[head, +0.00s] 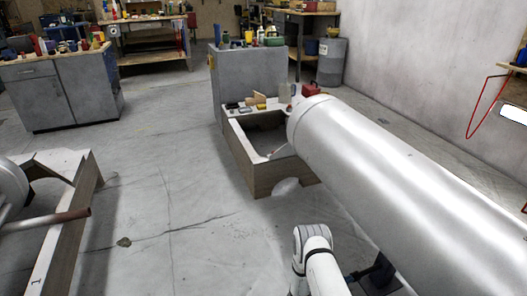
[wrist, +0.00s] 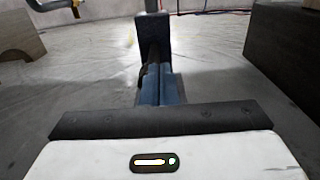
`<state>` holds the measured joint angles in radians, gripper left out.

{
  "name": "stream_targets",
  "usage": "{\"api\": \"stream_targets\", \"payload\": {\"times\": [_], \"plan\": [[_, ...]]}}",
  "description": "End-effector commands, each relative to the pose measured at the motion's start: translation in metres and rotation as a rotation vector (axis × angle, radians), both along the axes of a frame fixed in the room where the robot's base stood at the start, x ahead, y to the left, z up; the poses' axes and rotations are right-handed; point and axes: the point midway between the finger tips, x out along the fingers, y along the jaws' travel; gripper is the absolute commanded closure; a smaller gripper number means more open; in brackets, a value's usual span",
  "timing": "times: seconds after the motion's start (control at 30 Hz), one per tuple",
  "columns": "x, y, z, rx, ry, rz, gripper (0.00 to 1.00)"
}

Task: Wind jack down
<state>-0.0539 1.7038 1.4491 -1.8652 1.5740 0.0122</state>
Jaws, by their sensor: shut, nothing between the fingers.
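I cannot make out the jack for certain in either view. A bent dark and yellowish bar (wrist: 52,5) cuts into the top left of the wrist view; it could be part of a handle.
A wooden frame (head: 262,178) stands beyond the cylinder's far end. Another timber frame (head: 60,235) with a brown rod (head: 62,218) is at the left. Dark timber (wrist: 288,48) and a wooden block (wrist: 15,40) flank the wrist view. Open floor (head: 170,210) lies between the frames.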

Motion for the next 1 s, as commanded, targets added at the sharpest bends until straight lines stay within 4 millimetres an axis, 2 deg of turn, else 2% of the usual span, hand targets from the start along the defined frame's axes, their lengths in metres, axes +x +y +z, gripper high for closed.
{"api": "stream_targets", "payload": {"times": [0.1,0.3,1.0], "plan": [[0.004,-0.012,-0.003,0.000,0.000,-0.002,1.00],[0.008,-0.021,-0.002,0.000,0.001,0.000,1.00],[0.009,-0.021,-0.004,0.000,0.001,0.000,1.00]]}}
